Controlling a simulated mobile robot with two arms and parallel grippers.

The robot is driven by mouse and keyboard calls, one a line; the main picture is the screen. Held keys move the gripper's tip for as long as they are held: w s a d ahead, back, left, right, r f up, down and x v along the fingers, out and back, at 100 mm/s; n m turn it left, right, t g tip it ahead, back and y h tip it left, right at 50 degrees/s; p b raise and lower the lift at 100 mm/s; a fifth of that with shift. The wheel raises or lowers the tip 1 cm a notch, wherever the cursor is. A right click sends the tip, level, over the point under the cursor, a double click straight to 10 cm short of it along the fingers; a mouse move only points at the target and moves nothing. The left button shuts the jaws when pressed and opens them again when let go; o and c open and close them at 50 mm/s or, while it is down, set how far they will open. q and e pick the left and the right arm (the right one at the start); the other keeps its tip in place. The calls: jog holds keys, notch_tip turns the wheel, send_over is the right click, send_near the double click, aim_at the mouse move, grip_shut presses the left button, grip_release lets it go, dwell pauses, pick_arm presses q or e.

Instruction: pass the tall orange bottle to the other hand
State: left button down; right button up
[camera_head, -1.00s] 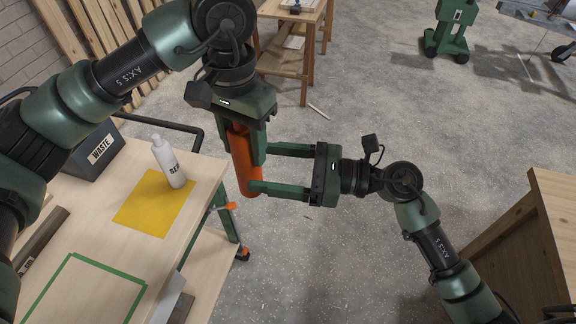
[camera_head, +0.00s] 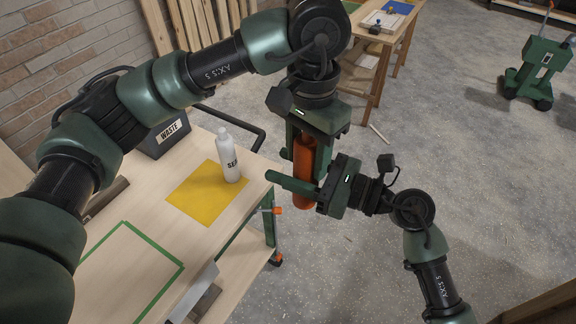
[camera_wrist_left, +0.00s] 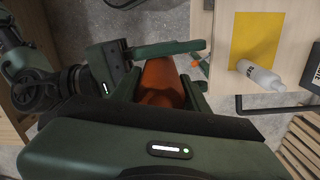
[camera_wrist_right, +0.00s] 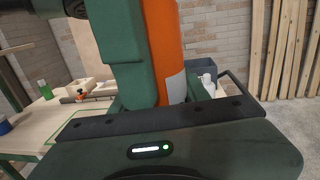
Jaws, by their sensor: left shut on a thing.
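The tall orange bottle (camera_head: 305,160) hangs upright in the air to the right of the workbench. My left gripper (camera_head: 306,165) is shut on it from above; in the left wrist view the bottle (camera_wrist_left: 160,80) lies between both fingers. My right gripper (camera_head: 295,188) comes in from the right at the lower part of the bottle. One finger passes on the near side of the bottle; the other is hidden. That finger sits at the palm's outer edge, so this gripper looks open. In the right wrist view the bottle (camera_wrist_right: 165,50) stands close in front of the palm.
A wooden table (camera_head: 380,60) stands at the back. The floor at the right is mostly open.

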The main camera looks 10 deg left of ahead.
pick_arm(q)
jog(key=shift+w, duration=0.15)
pick_arm(e)
jog(key=shift+s+a, duration=0.1)
jog(key=shift+s, duration=0.1)
grip_shut()
pick_arm(q)
jog(key=c, duration=0.7)
grip_release()
jog(key=shift+o, duration=0.2)
pick_arm(e)
jog(key=shift+r, duration=0.1)
pick_arm(q)
jog(key=shift+s+d, duration=0.15)
jog(key=shift+s, duration=0.05)
pick_arm(e)
jog(key=shift+w, duration=0.15)
